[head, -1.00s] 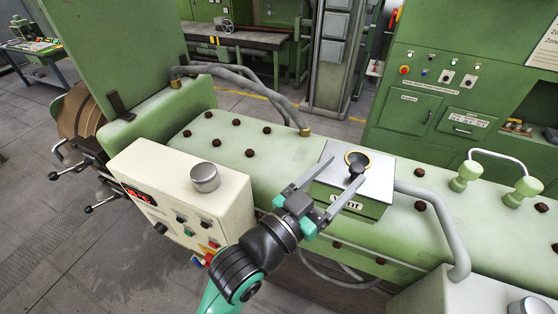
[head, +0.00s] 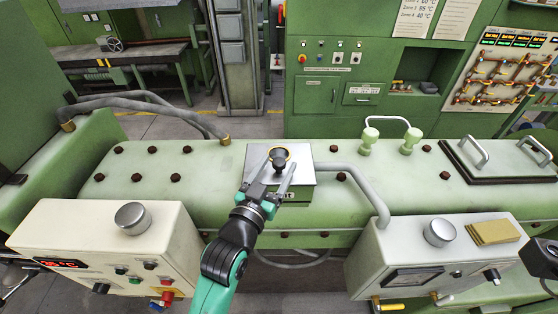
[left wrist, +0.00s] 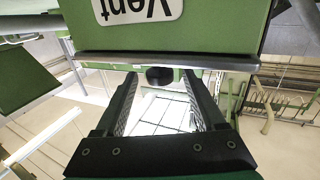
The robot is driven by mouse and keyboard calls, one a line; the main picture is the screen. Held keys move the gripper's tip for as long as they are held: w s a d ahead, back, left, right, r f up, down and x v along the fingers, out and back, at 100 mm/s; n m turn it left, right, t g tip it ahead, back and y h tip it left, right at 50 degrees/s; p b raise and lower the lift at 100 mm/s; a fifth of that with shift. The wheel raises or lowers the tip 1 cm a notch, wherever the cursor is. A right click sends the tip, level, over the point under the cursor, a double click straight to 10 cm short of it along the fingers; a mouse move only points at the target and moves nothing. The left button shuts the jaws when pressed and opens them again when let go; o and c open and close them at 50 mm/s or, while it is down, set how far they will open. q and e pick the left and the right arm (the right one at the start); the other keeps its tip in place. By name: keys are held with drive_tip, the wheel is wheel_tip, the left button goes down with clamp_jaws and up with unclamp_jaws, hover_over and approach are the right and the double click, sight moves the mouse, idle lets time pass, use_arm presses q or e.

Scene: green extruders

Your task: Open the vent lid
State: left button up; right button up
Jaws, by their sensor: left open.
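The vent box (head: 296,195) is green, with a flat silver lid (head: 305,175), and stands on the green machine bed. The lid looks shut. In the left wrist view, the knob (left wrist: 160,76) shows between the fingertips (left wrist: 160,82), with the upside-down "Vent" label (left wrist: 140,8) beyond the lid edge. I cannot tell whether a finger touches the knob.
A grey pipe (head: 365,184) curves down right of the box. A cream control box (head: 100,235) stands front left, another (head: 420,255) front right. Dark bolts dot the bed. A hatch with metal handles (head: 495,160) is at the right.

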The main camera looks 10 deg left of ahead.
use_arm(q)
drive_tip(key=shift+x, duration=0.9)
clamp_jaws()
idle(0.8)
